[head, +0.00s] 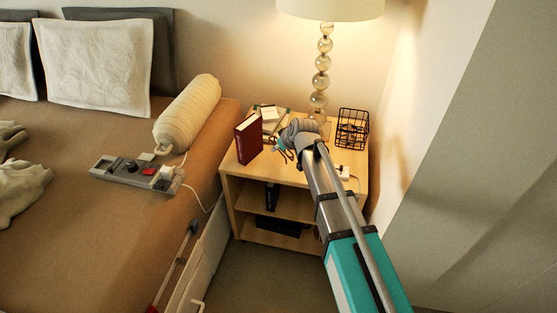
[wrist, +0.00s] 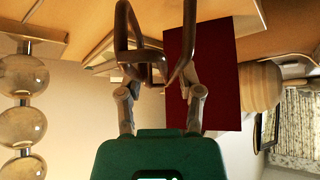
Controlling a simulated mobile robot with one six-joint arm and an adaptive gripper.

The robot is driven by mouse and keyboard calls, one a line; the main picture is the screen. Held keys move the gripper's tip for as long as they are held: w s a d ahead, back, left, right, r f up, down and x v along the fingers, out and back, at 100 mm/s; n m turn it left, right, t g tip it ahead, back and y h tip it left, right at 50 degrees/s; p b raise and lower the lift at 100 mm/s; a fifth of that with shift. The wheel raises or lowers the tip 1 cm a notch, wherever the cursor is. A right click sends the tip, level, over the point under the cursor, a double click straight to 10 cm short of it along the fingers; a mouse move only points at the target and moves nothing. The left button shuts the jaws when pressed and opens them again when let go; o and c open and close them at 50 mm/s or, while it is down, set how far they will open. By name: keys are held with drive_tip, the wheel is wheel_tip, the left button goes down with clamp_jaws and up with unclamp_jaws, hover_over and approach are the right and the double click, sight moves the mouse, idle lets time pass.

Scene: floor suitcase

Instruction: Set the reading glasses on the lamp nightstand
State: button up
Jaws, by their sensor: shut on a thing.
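The nightstand (head: 232,190) stands beside the bed, with the lamp (head: 321,62) of stacked glass balls on its back part. My gripper (head: 284,149) is over the nightstand top, close to the red book. In the upside-down wrist view my gripper (wrist: 152,72) is shut on the reading glasses (wrist: 140,57), which have thin brown frames. In the head view the glasses are small and mostly hidden by the gripper. I cannot tell whether they touch the top. The lamp also shows at the left of the wrist view (wrist: 22,75).
The dark red book (head: 249,138) stands upright at the nightstand's left; it also shows behind the fingers (wrist: 207,90). A black wire basket (head: 352,128) is at the right. A white plug (head: 343,172) lies near the front right. The bed (head: 90,240) holds a bolster (head: 188,110) and a control panel (head: 135,172).

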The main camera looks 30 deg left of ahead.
drive_tip(key=shift+w+a+f+b, duration=0.3)
drive_tip(key=shift+w+f+b, duration=0.1)
drive_tip(key=shift+f, duration=0.2)
drive_tip(key=shift+w+a+f+b, duration=0.25)
drive_tip(key=shift+w+f+b, duration=0.15)
drive_tip(key=shift+f, duration=0.15)
drive_tip(key=shift+w+a+f+b, duration=0.2)
drive_tip(key=shift+w+f+b, duration=0.05)
drive_tip(key=shift+f+b, duration=0.2)
drive_tip(key=shift+w+f+b, duration=0.1)
drive_tip(key=shift+f+b, duration=0.25)
drive_tip(key=shift+a+f+b, duration=0.1)
drive_tip(key=shift+f+b, duration=1.1)
drive_tip(key=shift+f, duration=0.15)
drive_tip(key=o, duration=1)
drive_tip(key=shift+r, duration=0.2)
